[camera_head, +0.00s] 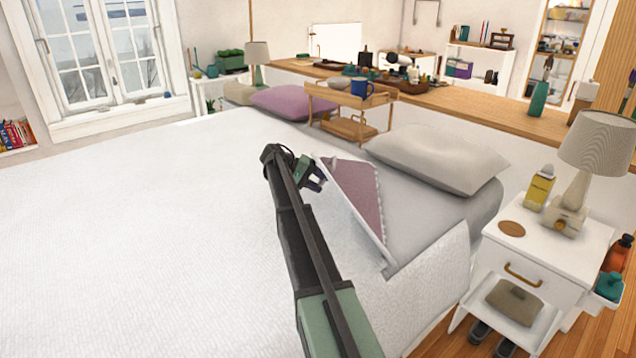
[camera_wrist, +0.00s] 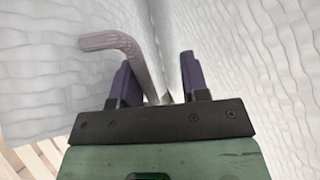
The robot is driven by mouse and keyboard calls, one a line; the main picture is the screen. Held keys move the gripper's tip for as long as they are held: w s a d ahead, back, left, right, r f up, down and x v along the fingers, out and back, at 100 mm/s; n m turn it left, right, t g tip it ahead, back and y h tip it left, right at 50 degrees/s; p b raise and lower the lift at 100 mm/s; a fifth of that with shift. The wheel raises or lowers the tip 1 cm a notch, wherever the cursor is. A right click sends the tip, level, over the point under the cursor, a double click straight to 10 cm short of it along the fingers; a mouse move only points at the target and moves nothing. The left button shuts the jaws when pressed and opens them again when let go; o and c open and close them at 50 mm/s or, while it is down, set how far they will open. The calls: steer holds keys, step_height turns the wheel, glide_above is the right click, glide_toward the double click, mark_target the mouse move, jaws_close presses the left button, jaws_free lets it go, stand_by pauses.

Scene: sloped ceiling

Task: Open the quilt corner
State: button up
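The white quilt (camera_head: 150,200) covers most of the bed. Near the pillow its corner is turned back, showing the mauve underside (camera_head: 358,188) as a raised triangular flap with the grey sheet (camera_head: 420,205) bare beside it. My gripper (camera_head: 316,176) is at the left side of this flap, close to its top. In the wrist view my gripper (camera_wrist: 160,75) has its two purple fingers apart, with quilt fabric filling the view. A mauve-grey edge of the quilt (camera_wrist: 120,42) curls past the left finger and runs down between the fingers. Contact with either finger is unclear.
A grey pillow (camera_head: 437,158) lies behind the flap, and a purple pillow (camera_head: 292,102) lies farther left. A wooden tray table (camera_head: 385,93) with a blue mug (camera_head: 361,88) stands behind. A white nightstand (camera_head: 555,245) with a lamp (camera_head: 598,143) is at the right.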

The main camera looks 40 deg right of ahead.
steer(key=p+v, duration=0.3)
steer(key=v, duration=0.4)
steer(key=shift+w+a+r+p, duration=0.15)
steer(key=shift+r+p, duration=0.05)
steer(key=shift+p, duration=0.15)
